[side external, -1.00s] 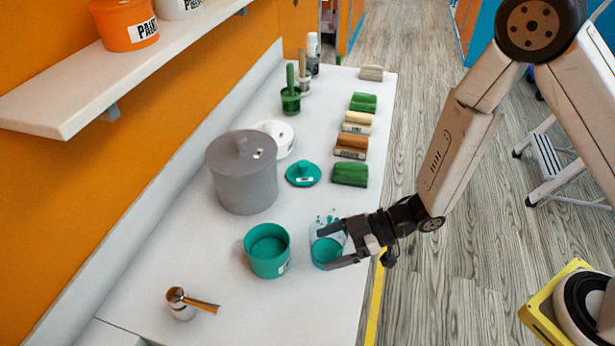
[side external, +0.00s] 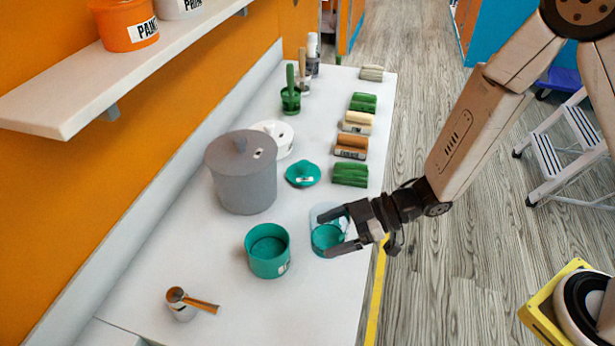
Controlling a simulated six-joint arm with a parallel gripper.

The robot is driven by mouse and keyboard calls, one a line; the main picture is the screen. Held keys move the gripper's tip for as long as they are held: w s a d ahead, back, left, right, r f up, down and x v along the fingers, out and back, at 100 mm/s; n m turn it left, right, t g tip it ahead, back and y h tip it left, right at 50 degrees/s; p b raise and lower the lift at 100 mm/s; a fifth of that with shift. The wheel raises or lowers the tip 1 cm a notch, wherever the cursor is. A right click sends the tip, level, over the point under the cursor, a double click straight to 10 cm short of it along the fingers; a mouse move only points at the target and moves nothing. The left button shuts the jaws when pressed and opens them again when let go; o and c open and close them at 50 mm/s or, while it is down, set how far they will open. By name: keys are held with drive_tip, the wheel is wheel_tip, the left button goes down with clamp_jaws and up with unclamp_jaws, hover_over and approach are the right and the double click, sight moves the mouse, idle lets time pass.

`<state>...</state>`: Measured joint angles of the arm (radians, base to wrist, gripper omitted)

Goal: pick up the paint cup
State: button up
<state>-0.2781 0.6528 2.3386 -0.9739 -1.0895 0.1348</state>
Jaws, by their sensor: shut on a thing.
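The paint cup (side external: 327,240) is a clear cup with teal paint inside, over the right front part of the white counter. My gripper (side external: 335,232) reaches in from the right with one finger on each side of the cup and is shut on it. The cup looks upright and seems slightly above the counter, though the gap under it is hard to see. The fingers cover part of its right side.
An open teal paint can (side external: 268,252) stands just left of the cup. A teal lid (side external: 303,174), a green roller (side external: 350,174) and a grey pot (side external: 243,180) are behind. The counter's right edge is close.

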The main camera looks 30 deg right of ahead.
drive_tip(key=shift+w+a+r, duration=0.1)
idle(0.7)
drive_tip(key=shift+w+a+m+t+h, duration=1.8)
drive_tip(key=shift+w+a+m+t, duration=1.1)
drive_tip(key=shift+a, duration=3.1)
drive_tip(key=s+a+m+t+h, duration=0.1)
drive_tip(key=s+a+m+h, duration=0.2)
drive_tip(key=a, duration=0.4)
drive_tip(key=shift+s+a+f+t, duration=0.3)
drive_tip(key=shift+s+t, duration=0.1)
drive_tip(key=shift+s, duration=0.5)
drive_tip(key=shift+d, duration=0.1)
